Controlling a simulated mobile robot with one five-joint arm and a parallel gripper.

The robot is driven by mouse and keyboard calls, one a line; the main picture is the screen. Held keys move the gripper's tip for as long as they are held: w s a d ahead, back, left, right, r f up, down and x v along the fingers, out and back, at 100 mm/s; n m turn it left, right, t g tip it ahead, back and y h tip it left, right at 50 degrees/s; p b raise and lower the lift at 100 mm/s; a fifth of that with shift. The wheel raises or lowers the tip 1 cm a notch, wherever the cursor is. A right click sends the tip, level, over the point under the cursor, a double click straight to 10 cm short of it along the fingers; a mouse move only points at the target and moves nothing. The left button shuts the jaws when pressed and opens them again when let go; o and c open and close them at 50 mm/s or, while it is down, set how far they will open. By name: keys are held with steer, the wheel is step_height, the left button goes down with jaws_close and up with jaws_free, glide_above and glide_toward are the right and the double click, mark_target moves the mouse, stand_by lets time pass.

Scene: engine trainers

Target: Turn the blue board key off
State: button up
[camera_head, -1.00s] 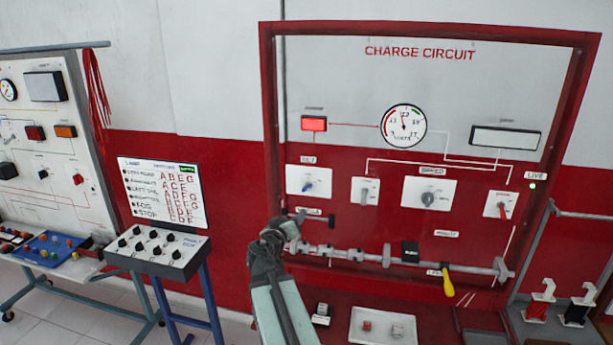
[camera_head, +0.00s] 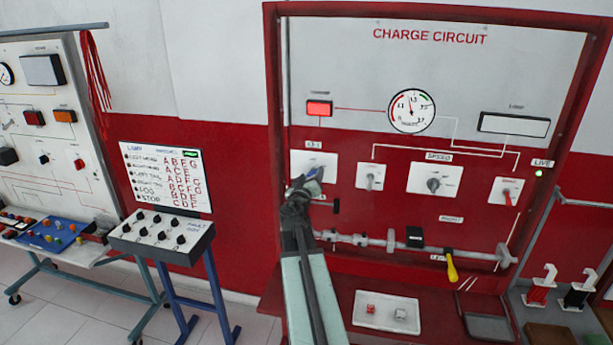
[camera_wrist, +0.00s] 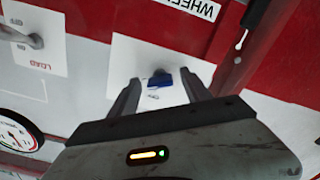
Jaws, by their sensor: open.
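The blue board key (camera_head: 317,173) sits on a white plate (camera_head: 328,158) at the upper left of the red charge circuit board. My gripper (camera_head: 301,184) is up at this plate, at the key's lower left in the head view, and covers part of it. In the wrist view, the blue key (camera_wrist: 161,79) shows between the two fingertips of my open gripper (camera_wrist: 159,77), with white plate visible around it. Whether either finger touches the key cannot be told. The key's exact setting is hard to read.
A grey switch (camera_head: 371,177), a black knob (camera_head: 433,185) and a red lever (camera_head: 507,196) are to the right. A horizontal rod (camera_head: 375,240) with a yellow handle (camera_head: 451,266) runs below. A red lamp (camera_head: 319,108) is lit above. A switch box (camera_head: 161,236) stands left.

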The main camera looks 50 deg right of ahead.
steer(key=shift+a, duration=0.1)
jaws_close()
steer(key=shift+w+r, duration=0.1)
steer(key=shift+n, duration=0.3)
steer(key=n, duration=1.1)
steer(key=shift+n, duration=0.3)
jaws_free()
